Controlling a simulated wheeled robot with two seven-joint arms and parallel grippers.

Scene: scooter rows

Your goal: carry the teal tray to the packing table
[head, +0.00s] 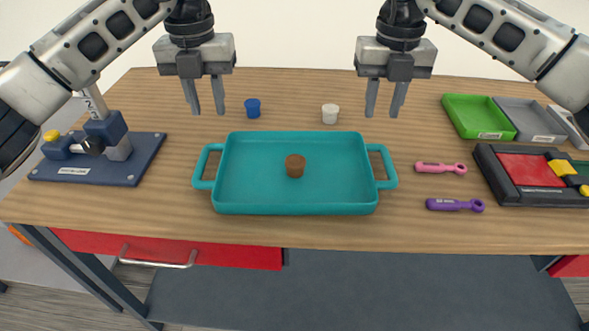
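The teal tray (330,190) lies flat on a wooden table (280,235), with a loop handle at its left end and another at its right end. A small brown cylinder (295,166) stands inside it, near the middle. My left gripper (207,110) is open and empty, above and behind the tray's left handle. My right gripper (385,112) is open and empty, above and behind the right handle. Neither gripper touches the tray. I cannot tell whether this table is the packing table.
A blue fixture (98,170) stands left.

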